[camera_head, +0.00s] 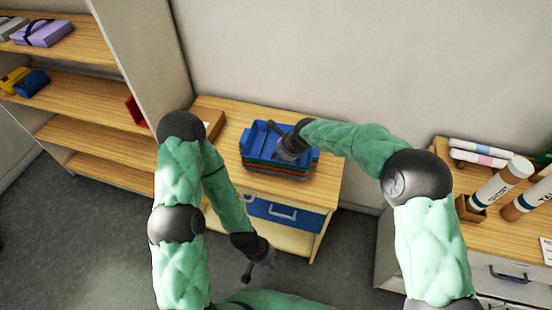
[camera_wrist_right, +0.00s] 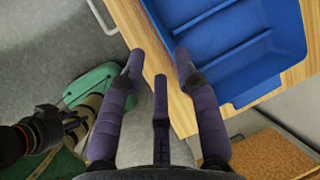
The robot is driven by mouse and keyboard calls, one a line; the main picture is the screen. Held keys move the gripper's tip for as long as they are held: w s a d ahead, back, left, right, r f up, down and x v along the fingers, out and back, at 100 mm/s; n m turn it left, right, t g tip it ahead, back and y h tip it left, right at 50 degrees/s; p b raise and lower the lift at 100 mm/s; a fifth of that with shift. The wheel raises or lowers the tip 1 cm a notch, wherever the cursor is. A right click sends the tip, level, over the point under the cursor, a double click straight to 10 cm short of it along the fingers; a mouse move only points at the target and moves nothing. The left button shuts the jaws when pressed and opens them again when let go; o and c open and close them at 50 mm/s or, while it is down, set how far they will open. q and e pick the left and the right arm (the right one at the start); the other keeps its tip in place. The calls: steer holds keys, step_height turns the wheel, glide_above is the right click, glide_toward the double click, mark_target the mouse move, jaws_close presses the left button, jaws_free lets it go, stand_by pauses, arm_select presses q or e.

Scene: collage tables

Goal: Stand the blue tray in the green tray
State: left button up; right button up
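The blue tray (camera_head: 258,137) lies on top of a stack of trays on the wooden cabinet. Thin green and reddish edges show under it in the head view; which edge is the green tray is hard to tell. In the right wrist view the blue tray (camera_wrist_right: 235,40) fills the upper right. My right gripper (camera_head: 274,141) is over the stack, its fingers spread; in the wrist view (camera_wrist_right: 159,60) nothing is between the fingers, and the right finger is close beside the tray. My left gripper (camera_head: 254,270) hangs low in front of the cabinet, its fingers too small to read.
The cabinet (camera_head: 326,185) has a blue drawer (camera_head: 285,217) below. A brown box (camera_head: 213,123) stands left of the stack. Shelves (camera_head: 70,97) with boxes are at the left. A second table (camera_head: 455,223) with tubes is at the right.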

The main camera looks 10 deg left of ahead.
steer(key=s+d+f+n+g, duration=0.2)
steer(key=s+d+f+n, duration=0.75)
steer(key=d+f, duration=0.65)
steer(key=s+d+f+n, duration=0.1)
steer(key=s+d+f, duration=0.1)
steer(key=s, duration=0.4)
steer(key=s+d+f+n, duration=0.2)
steer(key=s+d, duration=0.1)
steer(key=s, duration=0.4)
steer(key=s+d+f+n, duration=0.2)
steer(key=s+d, duration=0.1)
steer(key=s, duration=0.3)
steer(key=shift+s+f+g+h, duration=0.25)
steer(key=shift+s+g+h, duration=0.05)
steer(key=shift+s+g, duration=0.1)
step_height(320, 180, down, 10)
steer(key=b, duration=1)
steer(key=shift+f, duration=0.15)
